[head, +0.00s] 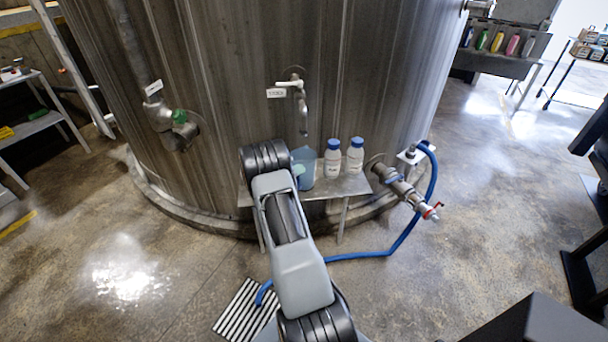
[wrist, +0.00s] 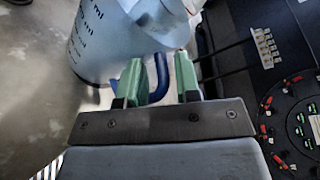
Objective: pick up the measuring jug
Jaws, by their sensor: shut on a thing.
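The measuring jug (head: 307,168) is translucent blue with dark ml marks. In the head view it is at the small metal shelf, left of two white bottles and partly hidden behind my arm. In the wrist view the jug (wrist: 110,45) fills the top, just beyond my fingertips. My gripper (wrist: 158,76) has green finger pads on either side of a narrow gap, shut on the jug at its near side. The exact contact is hard to make out. I cannot tell whether the jug's base touches the shelf.
Two white bottles with blue caps (head: 333,158) (head: 355,155) stand close to the jug's right on the shelf (head: 345,186). The large steel tank (head: 230,70) rises right behind. A valve (head: 405,190) and a blue hose (head: 408,235) are at the right. Floor at the left is clear.

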